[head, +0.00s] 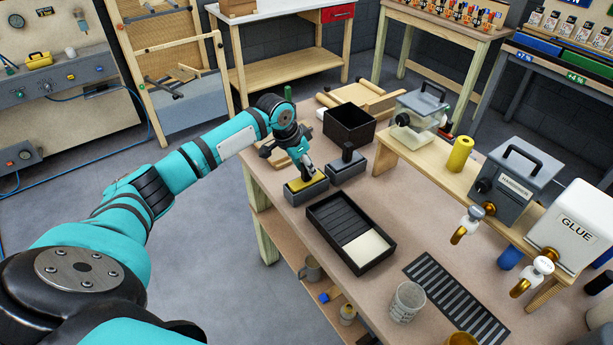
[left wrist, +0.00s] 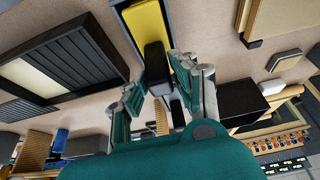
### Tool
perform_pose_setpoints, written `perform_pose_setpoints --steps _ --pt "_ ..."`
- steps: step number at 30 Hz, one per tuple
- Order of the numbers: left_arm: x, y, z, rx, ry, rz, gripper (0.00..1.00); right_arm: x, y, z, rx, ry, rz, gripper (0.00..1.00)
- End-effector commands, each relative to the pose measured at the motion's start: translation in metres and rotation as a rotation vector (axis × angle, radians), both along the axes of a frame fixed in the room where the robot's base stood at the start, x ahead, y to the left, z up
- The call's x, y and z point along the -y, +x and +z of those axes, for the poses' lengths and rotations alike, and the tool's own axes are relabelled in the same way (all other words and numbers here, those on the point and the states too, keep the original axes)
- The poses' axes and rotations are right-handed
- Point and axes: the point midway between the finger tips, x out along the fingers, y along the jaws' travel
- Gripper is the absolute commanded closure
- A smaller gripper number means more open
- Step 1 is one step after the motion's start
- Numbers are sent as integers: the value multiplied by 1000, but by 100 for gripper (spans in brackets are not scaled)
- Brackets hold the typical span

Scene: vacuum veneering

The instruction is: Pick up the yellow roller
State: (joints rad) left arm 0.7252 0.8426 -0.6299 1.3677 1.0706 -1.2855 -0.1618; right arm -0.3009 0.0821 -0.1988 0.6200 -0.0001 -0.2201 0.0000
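The yellow roller (head: 308,182) sits in a grey tray (head: 311,193) at the left edge of the workbench. In the left wrist view its yellow surface (left wrist: 144,24) shows with a black handle (left wrist: 154,58) standing up from it. My left gripper (head: 306,168) is right above the roller, pointing down. In the left wrist view its fingers (left wrist: 164,75) are apart, with the handle between or just beyond their tips. I cannot tell whether they touch it. My right gripper is not in view.
A second grey tray with a black handle (head: 347,157) stands close to the right. A black box (head: 349,126) is behind; a black tray with slats and a pale panel (head: 350,232) lies in front. A yellow cylinder (head: 460,154) stands on the raised shelf by the hardener and glue tanks.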

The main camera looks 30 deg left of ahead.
Motion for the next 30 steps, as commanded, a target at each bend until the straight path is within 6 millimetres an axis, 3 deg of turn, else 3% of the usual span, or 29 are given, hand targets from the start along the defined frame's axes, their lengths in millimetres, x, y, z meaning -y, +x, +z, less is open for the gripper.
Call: perform_pose_setpoints --steps 1,6,17,20,30 --pt "0 0 0 0 0 0 81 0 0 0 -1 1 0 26" --pt "0 0 0 0 0 0 100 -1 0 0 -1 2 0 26" --pt "0 1 5 3 0 0 100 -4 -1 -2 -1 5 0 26" --pt "0 1 17 5 0 1 100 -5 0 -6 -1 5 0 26" --pt "0 1 83 6 -1 0 100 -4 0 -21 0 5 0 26"
